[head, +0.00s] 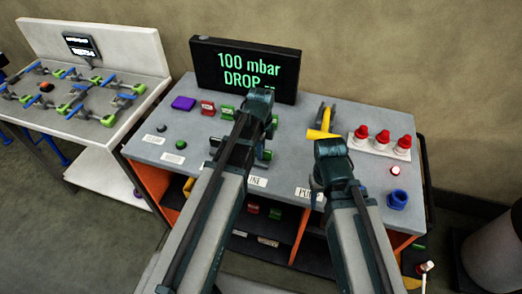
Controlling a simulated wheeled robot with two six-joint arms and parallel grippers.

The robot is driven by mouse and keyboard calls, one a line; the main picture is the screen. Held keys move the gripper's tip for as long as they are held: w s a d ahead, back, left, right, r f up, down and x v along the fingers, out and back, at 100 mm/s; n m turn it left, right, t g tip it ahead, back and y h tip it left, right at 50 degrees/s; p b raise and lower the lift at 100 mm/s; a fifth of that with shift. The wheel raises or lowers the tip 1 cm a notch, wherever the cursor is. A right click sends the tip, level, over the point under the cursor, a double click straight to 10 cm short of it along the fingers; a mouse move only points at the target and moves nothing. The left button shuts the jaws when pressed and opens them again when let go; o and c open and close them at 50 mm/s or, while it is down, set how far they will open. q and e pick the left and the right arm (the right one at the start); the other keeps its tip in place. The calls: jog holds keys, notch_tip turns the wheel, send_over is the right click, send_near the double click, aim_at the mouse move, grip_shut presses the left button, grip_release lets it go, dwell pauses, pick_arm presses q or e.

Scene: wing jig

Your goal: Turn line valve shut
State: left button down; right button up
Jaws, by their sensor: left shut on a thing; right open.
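The line valve shows only as green parts (267,155) behind my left arm, above a label (256,182) whose visible letters read "INE". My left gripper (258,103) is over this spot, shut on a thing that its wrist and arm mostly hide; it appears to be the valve. How far the valve is turned cannot be seen. My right gripper (330,155) is open, above the bench near the "PUMP" label (309,193); its fingertips are hard to make out.
A black display (245,67) reads "100 mbar DROP" at the back of the grey bench (165,108). Red-capped parts (381,140) and a blue cup-like part (397,199) are at the right. Purple, red and green blocks sit left. A white-framed jig table (95,128) stands further left.

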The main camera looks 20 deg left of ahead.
pick_arm(q)
jog(key=c, duration=0.8)
grip_release()
jog(key=shift+r, duration=0.1)
notch_tip(320, 180, up, 14)
jog(key=p, duration=1.3)
jog(key=shift+f+p, duration=0.2)
jog(key=shift+p, duration=0.2)
jog(key=shift+f, duration=0.1)
jog(key=s+d+f+n+b, duration=0.3)
jog(key=s+n, duration=0.1)
jog(key=n, duration=0.1)
jog(key=s+d+f+n+b, duration=0.3)
jog(key=s+d+n, duration=0.1)
jog(key=s+n, duration=0.1)
jog(key=s+d+f+n+y+b, duration=0.1)
jog(key=s+d+f+n+b, duration=0.2)
jog(key=s+n, duration=0.1)
jog(key=shift+s+d+f+n+b, duration=0.15)
jog(key=shift+s+d+n+b, duration=0.2)
jog(key=shift+s, duration=0.2)
